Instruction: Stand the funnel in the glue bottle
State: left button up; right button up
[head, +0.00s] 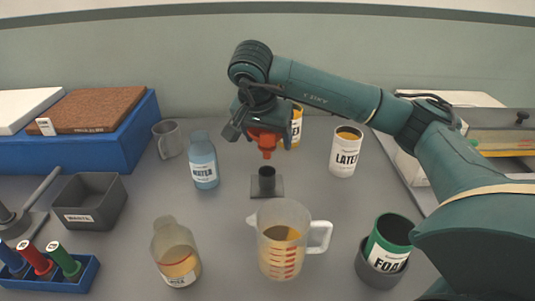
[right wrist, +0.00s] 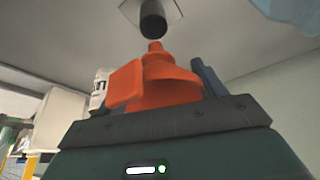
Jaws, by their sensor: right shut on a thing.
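The orange funnel (head: 267,145) is in my right gripper (head: 262,127), held in the air with its spout pointing down. In the right wrist view the funnel (right wrist: 168,85) sits between the fingers, its spout toward a dark upright tube on a stand (right wrist: 153,20). In the head view this dark stand (head: 267,184) is below the funnel, apart from it. A clear open bottle (head: 175,250) with amber contents stands front left; its label is too small to read surely, so I cannot tell if it is the glue bottle. My left gripper is not in view.
A measuring jug (head: 283,240) stands front centre. A blue WATER bottle (head: 203,160), grey mug (head: 168,139) and LATEX can (head: 346,151) stand farther back. A yellow-labelled container (head: 297,125) is partly behind my gripper. A green FOAM can (head: 388,243) sits right; a grey bin (head: 89,201) left.

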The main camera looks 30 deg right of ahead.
notch_tip(320, 180, up, 3)
jog(key=shift+r, duration=0.2)
pick_arm(q)
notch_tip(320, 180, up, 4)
jog(key=p, duration=0.4)
pick_arm(e)
notch_tip(320, 180, up, 5)
jog(key=shift+f, duration=0.15)
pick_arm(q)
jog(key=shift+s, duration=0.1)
pick_arm(e)
jog(key=shift+a, duration=0.1)
